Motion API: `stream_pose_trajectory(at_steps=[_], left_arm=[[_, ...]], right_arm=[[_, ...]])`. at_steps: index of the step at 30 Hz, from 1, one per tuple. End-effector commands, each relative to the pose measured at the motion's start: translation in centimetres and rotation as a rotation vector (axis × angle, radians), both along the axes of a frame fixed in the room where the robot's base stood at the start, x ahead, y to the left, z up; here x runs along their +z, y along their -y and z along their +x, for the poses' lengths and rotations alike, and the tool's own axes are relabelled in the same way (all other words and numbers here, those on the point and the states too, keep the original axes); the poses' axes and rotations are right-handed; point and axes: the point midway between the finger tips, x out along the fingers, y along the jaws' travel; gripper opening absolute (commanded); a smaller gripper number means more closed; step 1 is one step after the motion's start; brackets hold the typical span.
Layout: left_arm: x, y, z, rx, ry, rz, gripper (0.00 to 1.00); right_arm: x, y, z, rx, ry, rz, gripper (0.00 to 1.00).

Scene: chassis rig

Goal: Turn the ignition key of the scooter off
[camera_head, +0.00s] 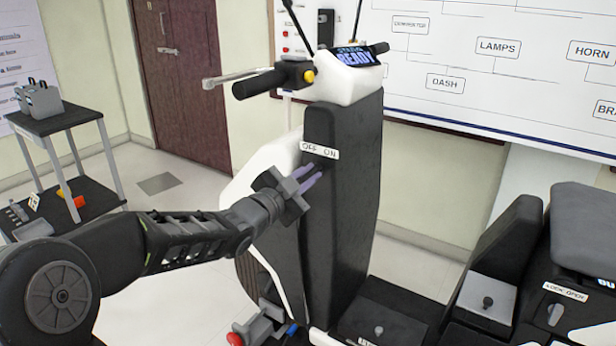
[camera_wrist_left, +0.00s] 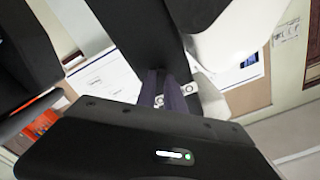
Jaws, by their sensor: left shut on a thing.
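The black and white scooter (camera_head: 345,200) stands upright in the middle of the head view. Its dash display (camera_head: 357,57) is lit and reads READY. A white OFF ON label (camera_head: 319,150) sits on the dark front column. My left gripper (camera_head: 312,174) reaches in from the left, with its purple fingers just below this label. The fingers also show in the left wrist view (camera_wrist_left: 167,88), close together. They are shut on the ignition key, which they hide, so I cannot tell which way it points. My right gripper is in neither view.
The handlebar with its black grip (camera_head: 258,83) and brake lever is above my left gripper. A small shelf cart (camera_head: 60,125) stands at the left. A black seat unit (camera_head: 580,235) fills the right.

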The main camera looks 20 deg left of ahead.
Motion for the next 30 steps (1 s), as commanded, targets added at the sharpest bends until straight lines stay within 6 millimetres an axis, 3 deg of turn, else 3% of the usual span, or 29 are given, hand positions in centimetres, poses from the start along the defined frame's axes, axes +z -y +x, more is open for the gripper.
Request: stream_pose_trajectory(at_steps=[18, 30], left_arm=[[0.1, 0.1, 0.0, -0.001, -0.076, -0.542, 0.0], [0.0, 0.1, 0.0, -0.001, -0.095, -0.683, 0.0]], right_arm=[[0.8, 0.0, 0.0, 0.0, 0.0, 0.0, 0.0], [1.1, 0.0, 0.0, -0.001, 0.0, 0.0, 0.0]])
